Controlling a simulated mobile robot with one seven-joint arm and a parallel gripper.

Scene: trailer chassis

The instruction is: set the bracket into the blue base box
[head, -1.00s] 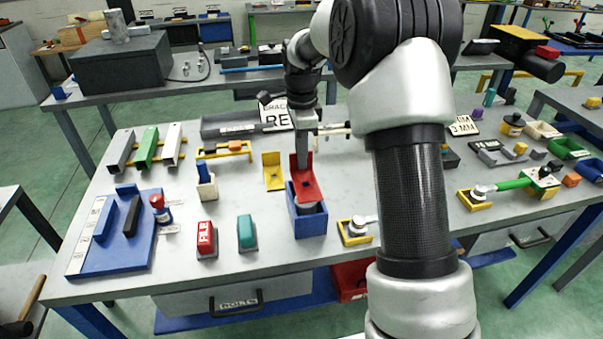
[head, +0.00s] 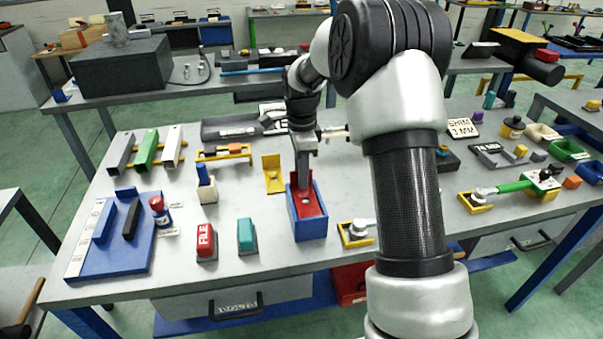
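The blue base box (head: 311,228) stands on the grey workbench, below my gripper. The red L-shaped bracket (head: 309,207) sits inside it, its flat plate with a hole showing below the rim; the box walls hide its lower edges. My gripper (head: 303,178) points straight down over the back of the box. It appears shut on the bracket's upright part, though its fingertips are partly hidden. A similar yellow bracket (head: 273,175) stands on the bench just left of and behind the box, apart from it.
Left of the box are a teal block (head: 247,236) and a red FILE block (head: 206,242). A yellow-framed part (head: 356,232) stands close to its right. A dark grey tray (head: 235,128) lies behind. A blue board (head: 118,235) fills the bench's left end.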

